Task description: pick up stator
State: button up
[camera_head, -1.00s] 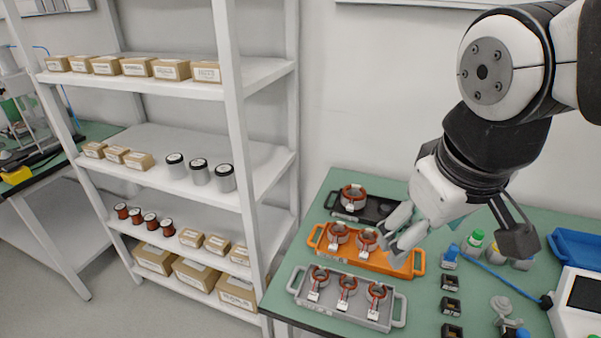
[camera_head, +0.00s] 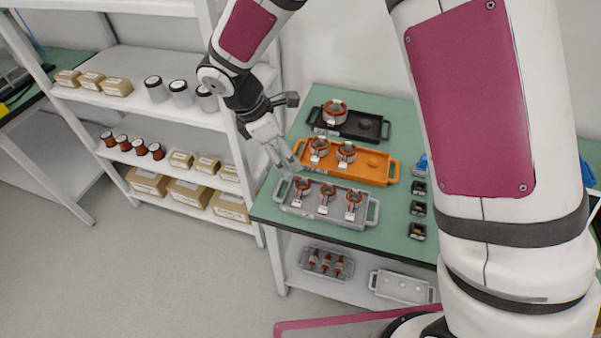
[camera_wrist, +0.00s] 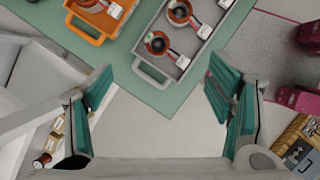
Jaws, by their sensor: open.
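Three copper-wound stators, left (camera_head: 302,187), middle (camera_head: 327,193) and right (camera_head: 353,199), sit in the grey tray (camera_head: 376,212) at the table's front. Two more, left (camera_head: 319,148) and right (camera_head: 346,153), sit in the orange tray (camera_head: 350,178). One stator (camera_head: 334,111) sits in the black tray (camera_head: 364,126). My gripper (camera_head: 287,163) is open and empty, above the left ends of the orange and grey trays. In the wrist view, the nearest grey-tray stator (camera_wrist: 157,43) lies ahead of the green-padded fingers, apart from them.
A white shelf rack (camera_head: 190,118) with boxes and spools stands close on the left of the green table (camera_head: 272,205). Small black parts (camera_head: 418,209) lie right of the trays. A lower shelf holds another grey tray (camera_head: 345,274) and a pale tray (camera_head: 402,298).

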jog(key=f, duration=0.1)
jog(key=p, duration=0.1)
send_near(302, 184)
jog(key=shift+s+d+f+n, duration=0.3)
jog(key=shift+s+d+f, duration=0.35)
jog(key=shift+s, duration=0.1)
jog(key=shift+s+p+x, duration=0.15)
jog(key=shift+p+x, duration=0.25)
jog(key=shift+x, duration=0.9)
jog(key=shift+s+p+x, duration=0.1)
jog(key=shift+p+x, duration=0.25)
jog(key=shift+x, duration=0.9)
jog(key=shift+d, duration=0.1)
jog(key=shift+c, duration=0.4)
jog(key=c, duration=1.6)
